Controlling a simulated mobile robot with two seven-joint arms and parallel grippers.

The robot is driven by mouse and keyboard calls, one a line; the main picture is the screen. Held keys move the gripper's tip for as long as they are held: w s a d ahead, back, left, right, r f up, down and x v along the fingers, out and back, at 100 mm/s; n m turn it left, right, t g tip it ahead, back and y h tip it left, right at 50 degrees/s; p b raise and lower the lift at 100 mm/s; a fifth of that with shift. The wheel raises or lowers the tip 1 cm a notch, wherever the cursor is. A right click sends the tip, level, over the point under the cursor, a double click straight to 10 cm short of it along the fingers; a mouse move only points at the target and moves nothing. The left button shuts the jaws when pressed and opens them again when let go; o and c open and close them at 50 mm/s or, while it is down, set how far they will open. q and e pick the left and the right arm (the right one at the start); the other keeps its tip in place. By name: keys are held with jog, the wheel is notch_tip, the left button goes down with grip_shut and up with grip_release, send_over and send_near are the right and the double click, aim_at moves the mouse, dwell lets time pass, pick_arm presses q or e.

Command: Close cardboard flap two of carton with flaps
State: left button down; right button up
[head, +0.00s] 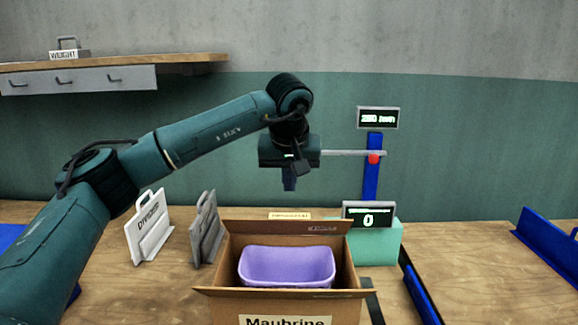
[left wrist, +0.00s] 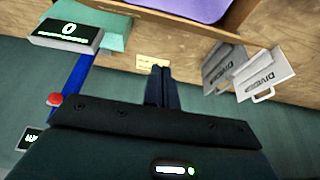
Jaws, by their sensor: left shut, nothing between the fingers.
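The brown carton (head: 345,306) stands open on the table in the head view, with a purple tub (head: 287,266) inside it. Its far flap (head: 270,227) shows along the back edge and its near flap (head: 215,293) sticks out along the front edge. I cannot tell which is flap two. My left gripper (head: 289,186) is above and behind the carton, pointing down, shut and empty, apart from the flaps. In the left wrist view its closed fingers (left wrist: 159,72) point toward the table behind the carton (left wrist: 172,22). My right gripper is not in view.
A press with a blue post (head: 371,185), a horizontal bar and a teal base (head: 385,252) stands behind the carton, to the right. A white divider (head: 150,228) and a grey one (head: 204,230) stand left. A small label plate (head: 289,215) lies behind the carton.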

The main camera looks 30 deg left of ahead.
aim_at(289, 222)
pick_arm(q)
jog(key=x, duration=0.3)
jog(key=shift+f, duration=0.3)
jog(key=shift+s+d+f, duration=0.25)
jog(key=shift+s+f, duration=0.05)
jog(key=shift+s, duration=0.15)
jog(key=shift+s+d+f, duration=0.2)
jog(key=shift+s+f, duration=0.1)
jog(key=shift+s, duration=0.2)
jog(key=shift+s+d+f, duration=0.25)
jog(key=shift+s+f, duration=0.15)
jog(key=shift+s, duration=0.05)
